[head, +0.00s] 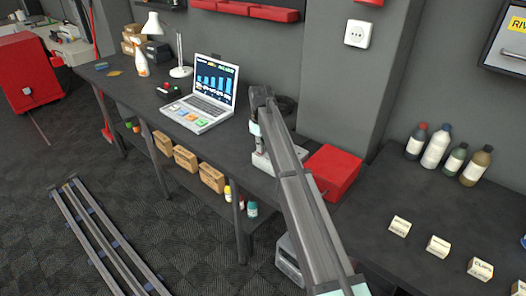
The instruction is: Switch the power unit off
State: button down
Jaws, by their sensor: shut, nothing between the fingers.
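A small dark box with a red top part (169,86) stands on the long dark bench, left of the open laptop. It may be the power unit; its switch is too small to read. My arm rises from the bottom right across the bench, its far end just right of the laptop. I cannot make out my gripper's fingers there. A pale, plate-like base (264,163) lies beside the arm, partly covered by it; I cannot tell what it belongs to.
The laptop (207,102) shows a bar chart. A white lamp (181,71) and spray bottle (141,62) stand farther left. A red box (333,170) is right of my arm. Bottles (436,147) and small white boxes (438,246) occupy the right bench. Metal rails (103,240) lie on the floor.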

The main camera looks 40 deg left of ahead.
jog(key=shift+r, duration=0.1)
jog(key=shift+r+p, duration=1.5)
jog(key=shift+r, duration=1.95)
